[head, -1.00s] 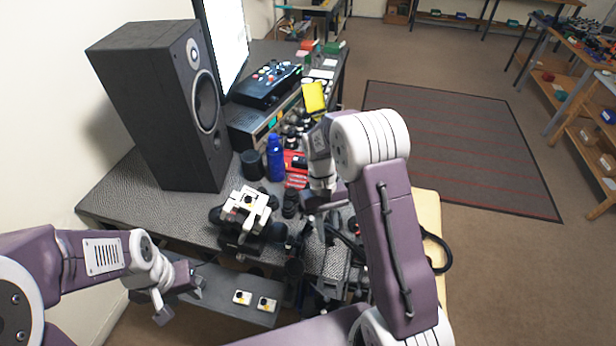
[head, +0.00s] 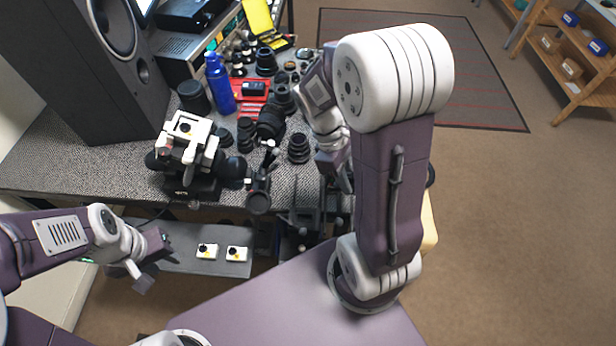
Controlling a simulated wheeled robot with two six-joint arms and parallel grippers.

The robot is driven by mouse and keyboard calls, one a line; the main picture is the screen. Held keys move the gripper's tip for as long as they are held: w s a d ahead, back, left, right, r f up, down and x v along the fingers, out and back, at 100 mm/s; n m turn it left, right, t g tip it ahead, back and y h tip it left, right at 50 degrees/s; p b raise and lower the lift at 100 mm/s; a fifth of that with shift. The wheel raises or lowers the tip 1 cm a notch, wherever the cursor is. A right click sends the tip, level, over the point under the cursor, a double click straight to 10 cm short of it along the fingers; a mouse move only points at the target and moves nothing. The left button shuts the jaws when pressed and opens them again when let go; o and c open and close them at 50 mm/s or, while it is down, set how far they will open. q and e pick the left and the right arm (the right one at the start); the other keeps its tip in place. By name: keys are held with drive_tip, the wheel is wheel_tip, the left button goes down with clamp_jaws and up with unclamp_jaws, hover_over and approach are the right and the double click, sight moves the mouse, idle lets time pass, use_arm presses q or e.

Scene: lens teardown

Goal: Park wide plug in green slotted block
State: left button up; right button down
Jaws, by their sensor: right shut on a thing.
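My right gripper (head: 346,180) points down over the right part of the bench, partly hidden behind my own forearm. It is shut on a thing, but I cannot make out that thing. I cannot pick out the wide plug in this view. The green slotted block is not seen in the current view. My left gripper (head: 152,262) is open and empty, low at the left in front of the bench.
A blue bottle (head: 219,84), a red tray (head: 250,90) and several black lens parts (head: 271,121) crowd the bench. A white-and-black device (head: 187,140) stands left of them. A large speaker (head: 75,75) stands at the left. A yellow piece (head: 258,17) stands behind.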

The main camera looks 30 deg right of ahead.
drive_tip(key=w+a+f, duration=0.1)
drive_tip(key=w+f, duration=0.1)
drive_tip(key=w, duration=0.1)
drive_tip(key=w+a+f, duration=0.2)
drive_tip(key=w, duration=0.2)
drive_tip(key=w+a+f+b, duration=0.1)
drive_tip(key=w+a+f, duration=0.1)
drive_tip(key=w+f, duration=0.1)
drive_tip(key=shift+w+a, duration=0.2)
drive_tip(key=shift+a, duration=0.05)
wheel_tip(320, 180, down, 4)
drive_tip(key=shift+s+r+b, duration=0.1)
drive_tip(key=shift+b, duration=0.35)
drive_tip(key=shift+f, duration=0.2)
drive_tip(key=c, duration=1.2)
unclamp_jaws()
drive_tip(key=shift+c, duration=0.2)
